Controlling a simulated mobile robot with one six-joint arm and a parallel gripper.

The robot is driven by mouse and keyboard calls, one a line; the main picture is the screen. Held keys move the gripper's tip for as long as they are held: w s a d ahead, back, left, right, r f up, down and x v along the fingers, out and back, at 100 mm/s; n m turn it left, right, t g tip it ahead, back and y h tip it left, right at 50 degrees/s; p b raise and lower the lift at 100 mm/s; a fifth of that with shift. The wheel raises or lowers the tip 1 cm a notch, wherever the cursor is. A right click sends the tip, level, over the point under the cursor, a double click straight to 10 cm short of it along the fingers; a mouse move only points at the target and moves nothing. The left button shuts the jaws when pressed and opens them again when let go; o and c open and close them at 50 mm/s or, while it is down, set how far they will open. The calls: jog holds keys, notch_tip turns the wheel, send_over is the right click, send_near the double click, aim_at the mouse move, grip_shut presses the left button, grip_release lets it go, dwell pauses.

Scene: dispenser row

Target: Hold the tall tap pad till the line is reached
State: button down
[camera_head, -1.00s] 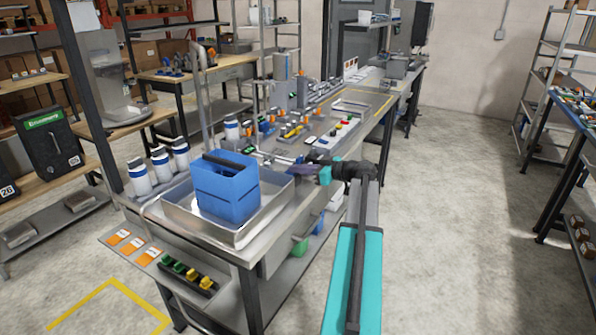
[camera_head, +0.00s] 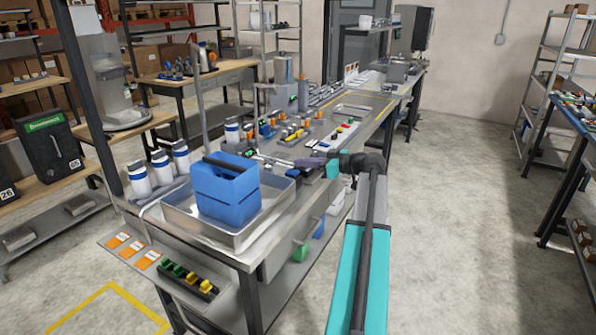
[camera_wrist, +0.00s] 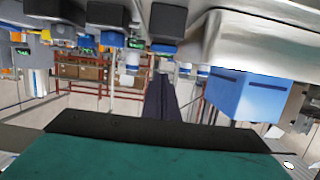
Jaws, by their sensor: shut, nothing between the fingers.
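A blue open-topped container (camera_head: 226,194) stands in a shallow metal tray (camera_head: 262,226) at the near end of the workbench. A dark bar lies across its top. A tall grey upright pipe (camera_head: 198,95) rises behind it; I cannot make out a pad on it. My gripper (camera_head: 300,162) is shut and empty over the bench, right of the container and apart from it. In the wrist view, the dark fingers (camera_wrist: 160,98) are together, and the blue container (camera_wrist: 243,98) shows upside down at right, with a dark line across it. The liquid level inside is hidden.
White bottles with blue bands (camera_head: 161,165) stand left of the tray. Small coloured parts (camera_head: 295,133) crowd the bench beyond my gripper. A rack of green and yellow pieces (camera_head: 188,281) sits at the front. The floor at right (camera_head: 455,220) is clear.

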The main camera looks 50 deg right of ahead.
jog(key=b+v, duration=0.1)
jog(key=v, duration=0.7)
jog(key=shift+r, duration=0.25)
jog(key=shift+s, duration=0.1)
dwell(0.8)
